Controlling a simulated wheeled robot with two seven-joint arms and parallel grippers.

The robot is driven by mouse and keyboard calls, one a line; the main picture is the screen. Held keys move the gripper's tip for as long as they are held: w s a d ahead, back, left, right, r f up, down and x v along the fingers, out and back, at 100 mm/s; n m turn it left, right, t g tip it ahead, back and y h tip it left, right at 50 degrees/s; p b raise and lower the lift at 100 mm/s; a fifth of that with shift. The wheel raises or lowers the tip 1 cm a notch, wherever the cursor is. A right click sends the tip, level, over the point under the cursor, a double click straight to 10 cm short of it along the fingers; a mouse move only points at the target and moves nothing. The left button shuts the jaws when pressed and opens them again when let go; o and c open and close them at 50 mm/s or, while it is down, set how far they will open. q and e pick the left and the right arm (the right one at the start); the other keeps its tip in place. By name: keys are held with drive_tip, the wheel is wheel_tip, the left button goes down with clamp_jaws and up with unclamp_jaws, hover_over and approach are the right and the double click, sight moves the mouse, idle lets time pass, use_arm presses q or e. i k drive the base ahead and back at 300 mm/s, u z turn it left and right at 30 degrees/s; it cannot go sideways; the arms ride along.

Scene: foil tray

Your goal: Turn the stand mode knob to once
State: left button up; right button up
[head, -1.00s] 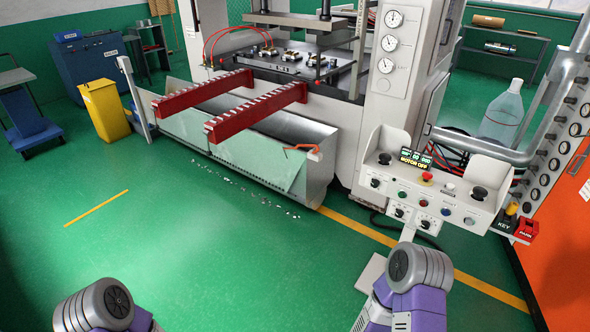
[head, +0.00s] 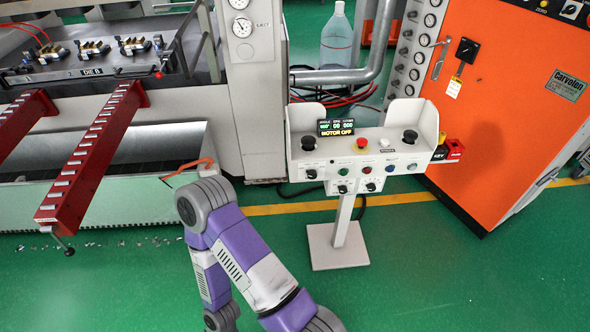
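The white control console (head: 337,237) stands on a pedestal at the middle right. Its display (head: 336,128) reads "MOTOR OFF". Small black knobs sit on its front: one at the left (head: 312,174), and two on the lower plates, a left one (head: 343,188) and a right one (head: 371,187). Their labels are too small to read, so I cannot tell which is the stand mode knob or where it points. One of my purple arms rises at the bottom centre, left of the console and apart from it. Neither gripper shows.
The press with red rails (head: 92,160) fills the left. An orange cabinet (head: 520,120) stands at the right, with a red box (head: 452,150) beside the console. A red emergency button (head: 361,144) tops the console. Green floor (head: 430,270) in front is clear.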

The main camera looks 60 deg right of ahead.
sight(312, 175)
drive_tip(key=z, duration=0.95)
drive_tip(key=i, duration=1.15)
drive_tip(key=z, duration=1.1)
